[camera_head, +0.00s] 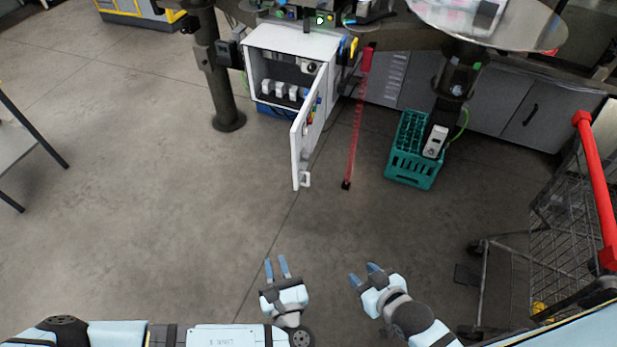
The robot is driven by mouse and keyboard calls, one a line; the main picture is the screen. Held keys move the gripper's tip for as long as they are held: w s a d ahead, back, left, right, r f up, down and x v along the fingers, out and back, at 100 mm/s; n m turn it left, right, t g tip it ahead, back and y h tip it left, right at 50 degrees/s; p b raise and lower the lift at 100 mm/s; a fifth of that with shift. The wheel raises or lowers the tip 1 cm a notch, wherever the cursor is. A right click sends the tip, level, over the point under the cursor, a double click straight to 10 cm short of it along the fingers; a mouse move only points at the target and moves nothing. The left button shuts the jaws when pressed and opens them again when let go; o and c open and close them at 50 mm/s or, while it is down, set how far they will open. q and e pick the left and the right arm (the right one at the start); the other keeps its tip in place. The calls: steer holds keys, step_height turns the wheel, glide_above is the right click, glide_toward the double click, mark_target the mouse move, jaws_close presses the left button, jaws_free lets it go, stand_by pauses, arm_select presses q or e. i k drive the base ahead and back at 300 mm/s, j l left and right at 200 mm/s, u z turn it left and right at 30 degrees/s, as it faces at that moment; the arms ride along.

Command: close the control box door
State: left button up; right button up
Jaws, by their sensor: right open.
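The control box (296,42) is a white cabinet hanging under the machine at the top middle. Its door (298,155) stands wide open, hinged at the right side and swung out toward me. The inside shows pale components on a rail. A small handle (305,180) is at the door's near end. My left gripper (276,268) is low in the middle, fingers apart and empty, well short of the door. My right gripper (364,274) is to its right, open and empty, also apart from the door.
A red barrier strip (354,130) runs just right of the door. A green crate (416,165) stands on the floor further right. A shopping cart (570,230) with a red handle is at the far right. The floor left of the door is clear.

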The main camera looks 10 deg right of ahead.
mark_target(300, 144)
steer(key=i+l, duration=0.8)
